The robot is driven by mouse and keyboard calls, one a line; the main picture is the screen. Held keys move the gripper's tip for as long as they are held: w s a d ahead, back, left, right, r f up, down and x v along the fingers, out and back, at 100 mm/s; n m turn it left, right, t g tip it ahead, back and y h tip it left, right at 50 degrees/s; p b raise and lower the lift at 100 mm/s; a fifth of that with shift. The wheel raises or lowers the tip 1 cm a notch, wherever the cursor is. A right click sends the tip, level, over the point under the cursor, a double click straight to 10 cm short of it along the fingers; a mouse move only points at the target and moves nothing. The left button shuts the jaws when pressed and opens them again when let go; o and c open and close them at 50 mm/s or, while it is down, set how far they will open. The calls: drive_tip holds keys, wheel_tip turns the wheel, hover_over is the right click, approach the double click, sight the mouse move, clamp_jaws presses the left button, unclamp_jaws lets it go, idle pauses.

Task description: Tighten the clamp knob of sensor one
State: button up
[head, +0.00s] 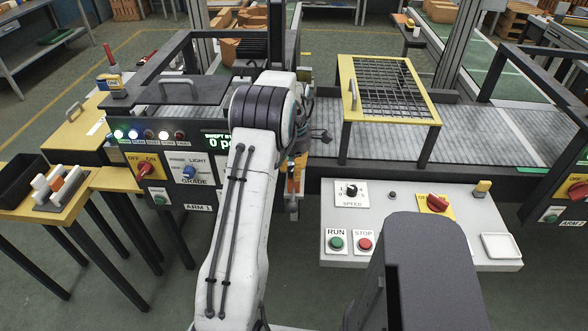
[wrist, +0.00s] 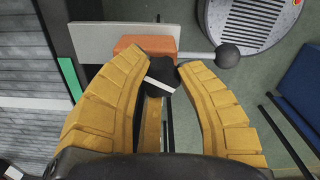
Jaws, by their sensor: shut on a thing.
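An orange block (wrist: 143,47) lies just behind the knob, against a light grey plate (wrist: 92,44). No label shows which sensor this is. In the head view my gripper (head: 293,188) points down at the conveyor's near side, partly behind my arm. The knob is hidden there.
A rod ending in a dark ball (wrist: 228,55) sticks out right of the fingers. The conveyor belt (head: 310,160) runs behind my gripper. A control panel (head: 400,222) with RUN and STOP buttons stands to the right, and a mesh-topped yellow guard (head: 344,72) stands over the belt.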

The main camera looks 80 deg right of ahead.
drive_tip(key=shift+a+f, duration=0.1)
drive_tip(key=shift+f, duration=0.05)
drive_tip(key=o, duration=1.2)
drive_tip(key=shift+r, duration=0.2)
wheel_tip(320, 180, up, 12)
drive_tip(key=shift+f, duration=0.15)
idle(0.4)
